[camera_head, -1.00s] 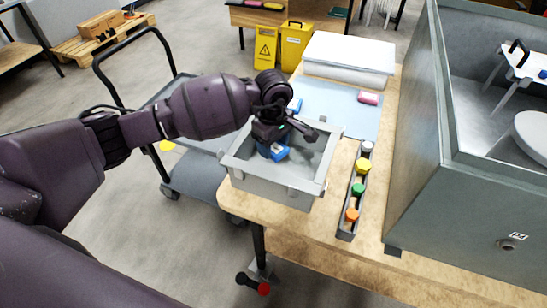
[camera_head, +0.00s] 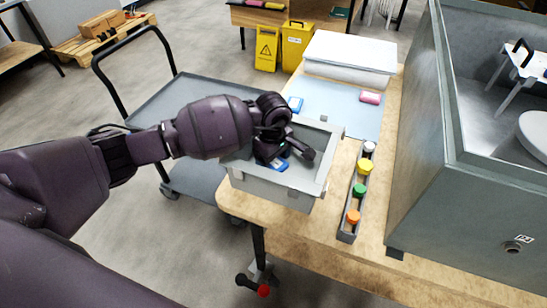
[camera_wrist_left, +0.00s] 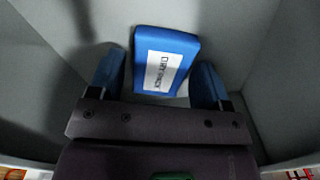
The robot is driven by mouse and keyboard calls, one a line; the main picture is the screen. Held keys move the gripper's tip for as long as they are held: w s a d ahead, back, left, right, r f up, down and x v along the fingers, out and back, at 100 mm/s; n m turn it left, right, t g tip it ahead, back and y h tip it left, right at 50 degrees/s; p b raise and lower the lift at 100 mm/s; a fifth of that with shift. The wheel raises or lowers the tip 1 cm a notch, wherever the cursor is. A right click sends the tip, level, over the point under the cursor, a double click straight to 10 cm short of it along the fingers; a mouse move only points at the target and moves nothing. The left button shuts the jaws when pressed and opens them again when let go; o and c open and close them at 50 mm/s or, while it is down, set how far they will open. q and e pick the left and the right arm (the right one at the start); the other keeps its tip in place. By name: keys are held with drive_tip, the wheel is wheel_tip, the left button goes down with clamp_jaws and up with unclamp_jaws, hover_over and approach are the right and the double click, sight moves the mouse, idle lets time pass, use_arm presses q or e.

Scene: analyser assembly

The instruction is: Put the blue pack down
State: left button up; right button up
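The blue pack (camera_head: 279,166) lies on the floor of the grey bin (camera_head: 268,187) at the table's near left corner. In the left wrist view the pack (camera_wrist_left: 165,60) shows its white label. My left gripper (camera_head: 284,158) reaches down into the bin over the pack. Its fingers (camera_wrist_left: 158,82) stand apart on either side of the pack, with a clear gap on the left side; on the right the finger is close to it, and I cannot tell if they touch. In the head view my gripper partly hides the pack. My right gripper is not in view.
A second blue pack (camera_head: 295,104) and a pink pack (camera_head: 370,97) lie on the light blue mat (camera_head: 335,108). A rack (camera_head: 345,232) of coloured-cap bottles stands right of the bin. A large grey analyser housing (camera_head: 425,190) is at the right, a cart (camera_head: 190,100) at the left.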

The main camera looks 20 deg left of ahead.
use_arm(q)
drive_tip(key=shift+o, duration=0.5)
wheel_tip(320, 180, up, 12)
drive_tip(key=p, duration=0.1)
drive_tip(key=shift+r, duration=0.2)
idle(0.5)
